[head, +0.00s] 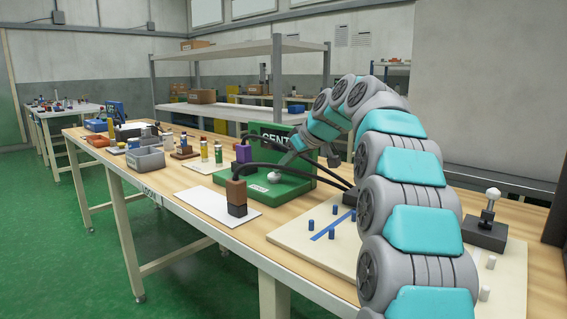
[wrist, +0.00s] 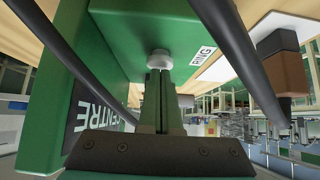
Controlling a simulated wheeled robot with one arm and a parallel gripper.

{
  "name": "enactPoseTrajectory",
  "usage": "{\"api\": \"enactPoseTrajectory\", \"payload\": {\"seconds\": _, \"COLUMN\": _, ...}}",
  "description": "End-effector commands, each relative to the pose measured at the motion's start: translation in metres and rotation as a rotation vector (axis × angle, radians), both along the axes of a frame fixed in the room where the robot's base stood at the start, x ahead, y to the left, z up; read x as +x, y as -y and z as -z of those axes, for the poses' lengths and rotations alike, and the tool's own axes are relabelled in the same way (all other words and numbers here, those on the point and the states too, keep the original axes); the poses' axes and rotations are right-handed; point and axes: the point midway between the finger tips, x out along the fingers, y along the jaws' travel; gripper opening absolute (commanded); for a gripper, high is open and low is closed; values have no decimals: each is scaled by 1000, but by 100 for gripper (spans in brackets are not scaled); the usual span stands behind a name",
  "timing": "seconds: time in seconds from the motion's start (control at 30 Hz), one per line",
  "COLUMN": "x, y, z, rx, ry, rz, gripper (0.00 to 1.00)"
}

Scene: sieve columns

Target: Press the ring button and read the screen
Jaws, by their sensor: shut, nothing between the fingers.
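A green device (head: 308,190) stands on the bench, with an upright back panel and a flat base. A round pale button (wrist: 159,60) sits on the base beside a white label reading "RING" (wrist: 203,57); the button also shows in the head view (head: 274,177). A dark screen (wrist: 92,112) on the upright panel reads "CENTRE" in the wrist view; in the head view my arm hides part of it, leaving "CENT" (head: 276,138). My gripper (wrist: 159,75) is shut and empty, its fingertips at the button. I cannot tell whether they touch or press it.
Black cables (head: 285,146) arch over the device. A brown-topped block (head: 236,196) stands on a white plate to its left. A pale board with blue pegs (head: 332,233) lies in front. A small lever stand (head: 487,230) is at right.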

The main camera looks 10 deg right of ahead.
Motion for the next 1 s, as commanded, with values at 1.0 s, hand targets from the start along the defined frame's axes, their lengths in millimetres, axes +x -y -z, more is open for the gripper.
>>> {"api": "enactPoseTrajectory", "payload": {"seconds": 1.0, "x": 0, "y": -1, "z": 30, "rx": -2, "ry": -15, "rz": -3, "gripper": 0}}
